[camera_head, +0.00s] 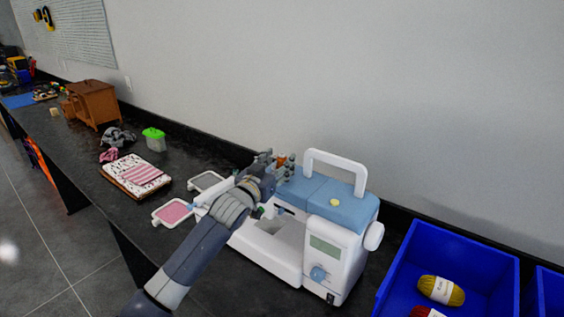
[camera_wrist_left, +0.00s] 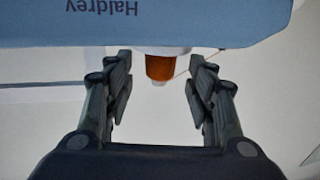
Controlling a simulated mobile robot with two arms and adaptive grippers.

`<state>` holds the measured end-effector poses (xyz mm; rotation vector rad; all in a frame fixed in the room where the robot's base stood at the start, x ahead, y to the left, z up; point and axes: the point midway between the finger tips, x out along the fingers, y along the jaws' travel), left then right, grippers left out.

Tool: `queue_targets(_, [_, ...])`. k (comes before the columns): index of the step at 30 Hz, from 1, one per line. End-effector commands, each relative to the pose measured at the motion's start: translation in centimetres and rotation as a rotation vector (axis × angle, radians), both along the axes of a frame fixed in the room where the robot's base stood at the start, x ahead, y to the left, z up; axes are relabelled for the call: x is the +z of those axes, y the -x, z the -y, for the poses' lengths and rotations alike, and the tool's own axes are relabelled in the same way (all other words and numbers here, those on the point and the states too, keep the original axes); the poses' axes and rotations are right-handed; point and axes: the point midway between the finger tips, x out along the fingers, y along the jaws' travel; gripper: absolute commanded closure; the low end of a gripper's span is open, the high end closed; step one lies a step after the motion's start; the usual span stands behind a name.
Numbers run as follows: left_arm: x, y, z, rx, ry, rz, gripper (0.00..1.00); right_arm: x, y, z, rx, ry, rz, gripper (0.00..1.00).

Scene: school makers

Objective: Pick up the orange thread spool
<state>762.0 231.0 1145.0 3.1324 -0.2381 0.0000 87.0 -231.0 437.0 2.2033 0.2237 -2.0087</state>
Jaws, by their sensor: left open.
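The orange thread spool (camera_wrist_left: 160,67) shows in the left wrist view at the edge of the blue sewing machine top, with a thin thread beside it. It is small in the head view (camera_head: 282,159), partly hidden by my gripper. My left gripper (camera_wrist_left: 161,85) is open, with one finger on each side of the spool and a gap between each finger and it. In the head view the left gripper (camera_head: 277,165) is at the left end of the white and blue sewing machine (camera_head: 322,205). My right gripper is not in view.
A blue bin (camera_head: 490,240) with yarn (camera_head: 441,290) stands at the right. Embroidery frames (camera_head: 173,212) lie left of the machine. Farther left are folded cloth (camera_head: 138,176), a green-lidded container (camera_head: 154,139) and a wooden cabinet (camera_head: 95,103). A wall runs behind the dark counter.

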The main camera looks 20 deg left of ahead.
Motion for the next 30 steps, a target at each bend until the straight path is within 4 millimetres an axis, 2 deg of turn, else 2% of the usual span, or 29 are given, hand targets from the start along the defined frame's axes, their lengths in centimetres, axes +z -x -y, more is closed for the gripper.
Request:
queue_targets(1, [0.3, -0.6, 0.1, 0.0, 0.001, -0.001, 0.49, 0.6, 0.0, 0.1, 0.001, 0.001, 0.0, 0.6])
queue_targets(6, [0.1, -2.1, 0.3, 0.0, 0.001, -0.001, 0.49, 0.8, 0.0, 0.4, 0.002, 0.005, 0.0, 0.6])
queue_targets(17, [0.0, -2.5, 0.4, 0.0, 0.0, 0.0, 0.49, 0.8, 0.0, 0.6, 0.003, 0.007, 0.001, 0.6])
queue_targets(21, [0.0, -2.5, 0.4, 0.0, 0.0, 0.0, 0.81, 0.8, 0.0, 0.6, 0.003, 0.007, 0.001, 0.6])
queue_targets(23, [0.0, -2.5, 0.4, 0.0, 0.0, 0.0, 0.93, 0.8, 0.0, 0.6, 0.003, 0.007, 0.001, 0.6])
queue_targets(30, [0.0, -2.5, 0.4, 0.0, 0.0, 0.0, 0.93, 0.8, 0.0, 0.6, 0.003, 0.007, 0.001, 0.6])
